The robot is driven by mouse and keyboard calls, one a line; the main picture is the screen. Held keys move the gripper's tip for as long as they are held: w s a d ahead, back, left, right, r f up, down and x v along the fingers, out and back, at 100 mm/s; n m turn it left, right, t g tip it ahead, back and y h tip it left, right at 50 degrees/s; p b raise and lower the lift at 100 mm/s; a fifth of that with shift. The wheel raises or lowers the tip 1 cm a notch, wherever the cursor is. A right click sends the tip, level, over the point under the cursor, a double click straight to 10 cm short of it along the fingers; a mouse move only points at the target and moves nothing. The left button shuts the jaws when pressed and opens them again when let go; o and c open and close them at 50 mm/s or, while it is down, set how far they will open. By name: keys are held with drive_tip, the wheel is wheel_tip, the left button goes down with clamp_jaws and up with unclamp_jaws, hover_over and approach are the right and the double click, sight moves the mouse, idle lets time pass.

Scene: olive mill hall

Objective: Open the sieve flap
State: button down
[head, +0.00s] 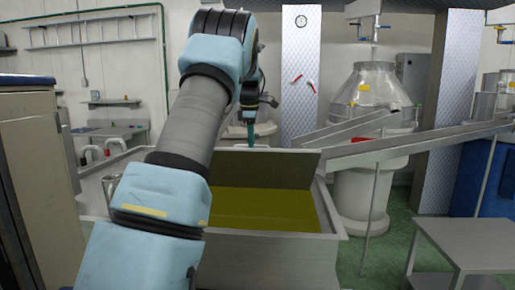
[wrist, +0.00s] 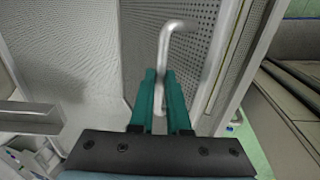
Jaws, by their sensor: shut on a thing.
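My gripper (wrist: 162,92) has teal fingers, shut on a bent metal rod handle (wrist: 178,27) in the wrist view. The handle stands at a grey perforated panel, the sieve flap (wrist: 190,55), and its upper end curves over to the right. In the head view, my gripper (head: 250,133) is small and partly hidden behind my arm, at the top edge of a grey panel (head: 275,168). That panel stands raised at the back of a metal vat (head: 270,247) holding yellow-green oil (head: 265,208). My arm covers the vat's left part.
A sloping metal chute (head: 410,146) runs off to the right of the vat. A steel funnel vessel (head: 368,95) stands behind it. A small metal table (head: 472,243) is at the lower right, with green floor between. A cabinet (head: 35,175) stands at the left.

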drive_tip(key=shift+w+d+r+p, duration=0.15)
drive_tip(key=shift+w+r, duration=0.2)
drive_tip(key=shift+w, duration=0.5)
drive_tip(key=shift+w+d+r+p, duration=0.15)
drive_tip(key=shift+w+r, duration=0.2)
drive_tip(key=shift+w, duration=0.55)
drive_tip(key=shift+w+d+r+p, duration=0.15)
drive_tip(key=shift+w+r, duration=0.2)
drive_tip(key=shift+w, duration=0.5)
drive_tip(key=c, duration=1.2)
unclamp_jaws()
drive_tip(key=shift+w, duration=0.1)
drive_tip(key=o, duration=0.3)
drive_tip(key=shift+r, duration=0.1)
drive_tip(key=shift+r, duration=0.1)
drive_tip(key=v, duration=1)
drive_tip(key=shift+r, duration=0.3)
